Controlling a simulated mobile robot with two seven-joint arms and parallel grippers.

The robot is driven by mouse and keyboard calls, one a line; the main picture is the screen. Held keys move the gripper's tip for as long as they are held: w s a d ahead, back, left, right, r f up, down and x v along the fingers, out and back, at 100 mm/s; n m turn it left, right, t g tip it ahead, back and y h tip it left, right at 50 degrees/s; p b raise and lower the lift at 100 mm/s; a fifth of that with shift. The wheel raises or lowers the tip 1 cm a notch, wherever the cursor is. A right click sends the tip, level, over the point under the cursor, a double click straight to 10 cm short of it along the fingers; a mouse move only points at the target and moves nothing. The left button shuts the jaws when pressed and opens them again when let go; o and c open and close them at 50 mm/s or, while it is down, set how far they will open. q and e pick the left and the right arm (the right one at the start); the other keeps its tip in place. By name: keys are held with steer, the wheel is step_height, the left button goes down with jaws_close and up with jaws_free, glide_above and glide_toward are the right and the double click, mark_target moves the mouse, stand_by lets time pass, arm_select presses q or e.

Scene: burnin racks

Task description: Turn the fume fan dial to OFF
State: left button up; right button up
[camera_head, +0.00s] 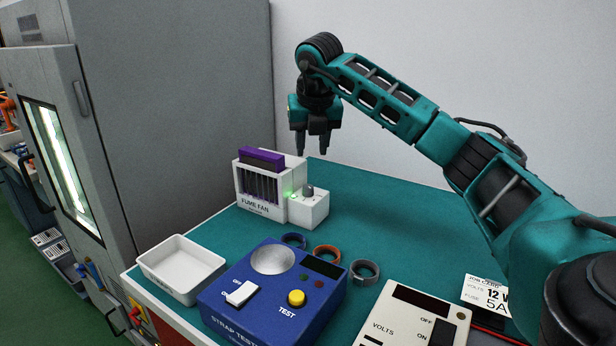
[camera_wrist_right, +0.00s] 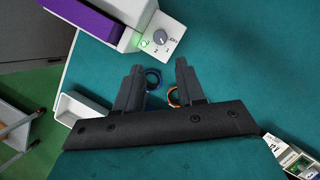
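The fume fan (camera_head: 256,209) is a white unit with a purple top and dark slats, standing at the back left of the green mat. Its dial (camera_head: 308,190) is a small dark knob on a white box at the unit's right side. The dial also shows in the right wrist view (camera_wrist_right: 160,38), with small marks around it; its setting is too small to tell. A green light (camera_wrist_right: 144,43) glows beside it. My left gripper is not in view.
A blue strap tester (camera_head: 233,313), a white tray (camera_head: 170,283), several wrist bands (camera_head: 326,254) and a cream meter (camera_head: 455,318) stand in front of the fan. A grey cabinet (camera_head: 190,110) rises at the left. The mat right of the dial is clear.

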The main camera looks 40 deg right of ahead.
mark_target(308, 187)
steer(key=x, duration=1.2)
steer(key=shift+w+d+f+b, duration=0.1)
steer(key=shift+w+f+b, duration=0.05)
steer(key=shift+f+b, duration=0.25)
steer(key=shift+r, duration=0.1)
jaws_close()
